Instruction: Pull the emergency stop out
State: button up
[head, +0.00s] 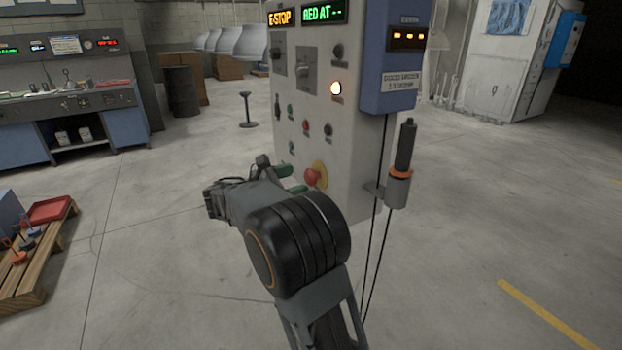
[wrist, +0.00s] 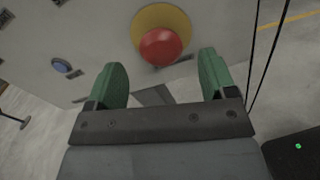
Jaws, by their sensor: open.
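The emergency stop is a red mushroom button (head: 312,177) on a yellow disc (head: 321,172), low on the front of the grey control cabinet (head: 354,154). In the wrist view the red button (wrist: 165,47) sits at the top middle, just beyond the fingertips and roughly centred between them. My gripper (head: 287,179) has green fingers, which are open and empty near the button in the head view. In the wrist view my gripper (wrist: 164,70) shows a clear gap between its fingers. The fingers do not appear to touch the button. The cabinet display (head: 281,18) reads E-STOP in amber.
A blue box (head: 391,60) with a hanging cable and a holder (head: 397,190) with a black handle are on the cabinet's right. A pallet (head: 40,262) with a red tray stands at left. A workbench (head: 70,95) is behind. The floor between is clear.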

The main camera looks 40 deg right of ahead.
aim_at(307, 177)
jog(key=shift+s+d, duration=0.2)
jog(key=shift+d, duration=1.15)
jog(key=shift+s+d, duration=0.15)
jog(key=shift+d, duration=1.2)
